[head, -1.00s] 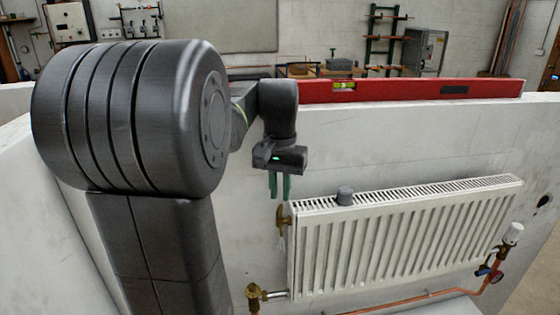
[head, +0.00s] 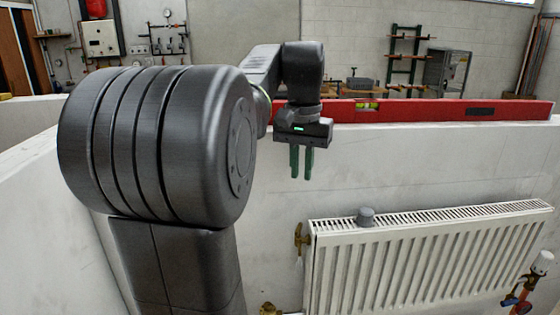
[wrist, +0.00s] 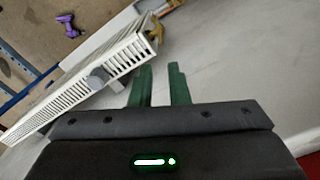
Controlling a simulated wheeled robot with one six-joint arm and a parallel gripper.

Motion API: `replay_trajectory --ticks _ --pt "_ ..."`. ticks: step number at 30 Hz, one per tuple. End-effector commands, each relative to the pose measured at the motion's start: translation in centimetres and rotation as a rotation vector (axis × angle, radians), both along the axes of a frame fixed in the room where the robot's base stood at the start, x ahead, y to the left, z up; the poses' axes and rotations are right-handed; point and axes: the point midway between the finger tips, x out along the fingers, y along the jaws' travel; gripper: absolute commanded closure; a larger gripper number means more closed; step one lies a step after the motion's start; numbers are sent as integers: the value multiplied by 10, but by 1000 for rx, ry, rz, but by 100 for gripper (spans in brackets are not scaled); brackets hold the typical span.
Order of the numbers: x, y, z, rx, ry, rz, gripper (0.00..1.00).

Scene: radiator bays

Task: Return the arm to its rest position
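My gripper (head: 301,163) hangs fingers-down from my arm in the head view, in front of the white wall and above the left end of the white radiator (head: 430,262). Its two green fingers point down, clear of the radiator. In the wrist view the fingers (wrist: 160,85) stand a small gap apart with nothing between them. A small grey cylinder (head: 366,216) sits on the radiator's top grille near its left end. It also shows in the wrist view (wrist: 97,79), left of the fingers.
A red spirit level (head: 430,110) lies along the wall's top, behind my gripper. A brass valve (head: 300,238) is at the radiator's upper left corner, and a white-capped valve (head: 542,262) is at its right. A purple object (wrist: 68,25) lies on the floor. The wall face around my gripper is bare.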

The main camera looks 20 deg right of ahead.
Motion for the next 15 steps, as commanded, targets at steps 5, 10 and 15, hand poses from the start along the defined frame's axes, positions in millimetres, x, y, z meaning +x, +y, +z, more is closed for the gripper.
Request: replay_trajectory --ticks 5,10,15 --pt "0 0 -2 0 0 0 85" --pt "0 0 -18 1 3 0 85" --pt "-1 0 -49 3 5 0 85"
